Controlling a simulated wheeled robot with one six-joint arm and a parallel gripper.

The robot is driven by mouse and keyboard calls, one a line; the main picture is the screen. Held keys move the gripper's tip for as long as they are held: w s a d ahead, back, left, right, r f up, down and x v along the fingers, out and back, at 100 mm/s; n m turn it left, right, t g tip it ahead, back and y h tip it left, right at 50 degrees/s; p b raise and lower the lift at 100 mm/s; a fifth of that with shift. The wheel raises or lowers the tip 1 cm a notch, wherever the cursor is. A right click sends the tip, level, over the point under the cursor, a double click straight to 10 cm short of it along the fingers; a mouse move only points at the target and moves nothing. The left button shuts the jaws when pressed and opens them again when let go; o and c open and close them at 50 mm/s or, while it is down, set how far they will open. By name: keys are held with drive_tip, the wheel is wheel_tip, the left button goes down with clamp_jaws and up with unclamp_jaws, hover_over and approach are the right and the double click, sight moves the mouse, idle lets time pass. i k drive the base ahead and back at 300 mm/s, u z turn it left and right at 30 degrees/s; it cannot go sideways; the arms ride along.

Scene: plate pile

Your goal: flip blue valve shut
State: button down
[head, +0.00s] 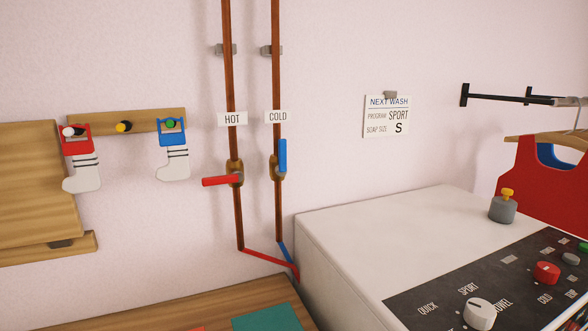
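The blue valve handle (282,156) sits on the right-hand copper pipe, below the label COLD (278,117). The handle stands upright, in line with its pipe, on a brass valve body (277,173). The red valve handle (221,181) is on the left pipe below the label HOT (232,119). It points left, across its pipe. My gripper is not in this view.
A white washing machine (370,225) with a dark control panel stands at the right, close to the pipes. A wooden counter (190,312) is at the bottom. Socks hang from a peg rail (105,118) at the left. A red garment (530,180) hangs at the right.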

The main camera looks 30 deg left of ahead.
sight(281, 170)
drive_tip(key=k, duration=0.2)
drive_tip(key=u, duration=1.3)
drive_tip(key=i, duration=0.55)
drive_tip(key=u, duration=0.15)
